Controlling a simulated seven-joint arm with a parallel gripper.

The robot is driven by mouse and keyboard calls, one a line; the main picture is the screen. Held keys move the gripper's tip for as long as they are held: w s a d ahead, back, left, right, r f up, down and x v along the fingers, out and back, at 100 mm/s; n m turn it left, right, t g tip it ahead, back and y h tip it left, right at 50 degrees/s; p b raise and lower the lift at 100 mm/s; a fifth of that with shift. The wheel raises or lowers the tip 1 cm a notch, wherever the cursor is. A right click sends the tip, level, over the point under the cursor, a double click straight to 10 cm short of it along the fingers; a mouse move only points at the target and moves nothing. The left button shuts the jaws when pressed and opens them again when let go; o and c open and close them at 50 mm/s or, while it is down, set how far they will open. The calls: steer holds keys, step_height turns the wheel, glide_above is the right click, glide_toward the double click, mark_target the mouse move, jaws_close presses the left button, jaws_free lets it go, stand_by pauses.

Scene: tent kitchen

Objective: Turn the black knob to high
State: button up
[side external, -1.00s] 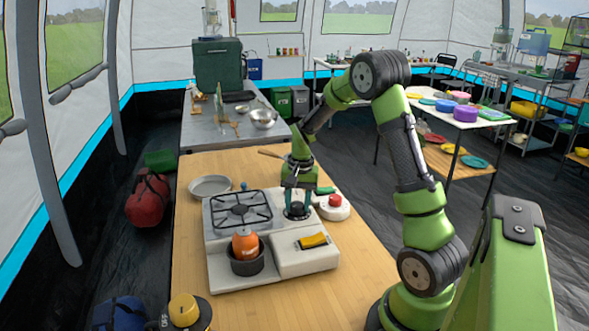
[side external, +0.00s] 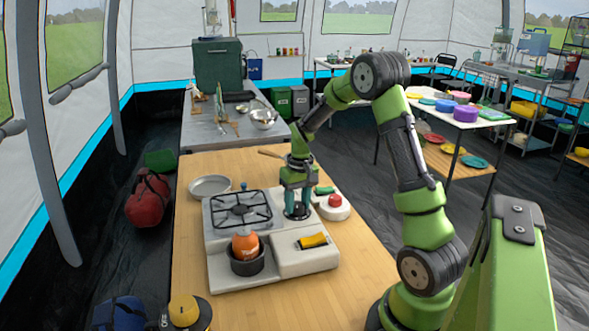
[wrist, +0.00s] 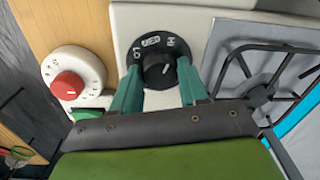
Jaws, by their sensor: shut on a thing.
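The black knob (wrist: 156,72) sits on a round black dial plate on the stove (side external: 216,268), with white "LO" and "HI" lettering on the plate. A short white mark shows on the knob's top, off to its right side in the wrist view. My gripper (wrist: 157,84) has its teal fingers on either side of the knob, shut on it. In the side view, my gripper (side external: 298,208) points straight down at the stove's right part and mostly hides the knob. The exact knob setting is hard to read.
A white round base with a red knob (wrist: 68,86) is close beside the stove. A pan (side external: 210,186) lies behind left.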

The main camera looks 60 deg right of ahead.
mark_target(300, 205)
stand_by(0.3)
steer(key=o, duration=1.1)
steer(key=shift+c, duration=0.2)
step_height(300, 205, up, 17)
steer(key=shift+s+d, duration=0.25)
steer(key=shift+d, duration=0.2)
steer(key=s+a+n+t, duration=0.1)
steer(key=s+a+t, duration=0.2)
steer(key=a, duration=1)
steer(key=s+a+r+n+t+y, duration=0.1)
steer(key=s+a+t, duration=0.2)
steer(key=s+a, duration=0.5)
steer(key=a, duration=0.4)
steer(key=shift+s+a+t, duration=0.35)
steer(key=shift+s+t, duration=0.05)
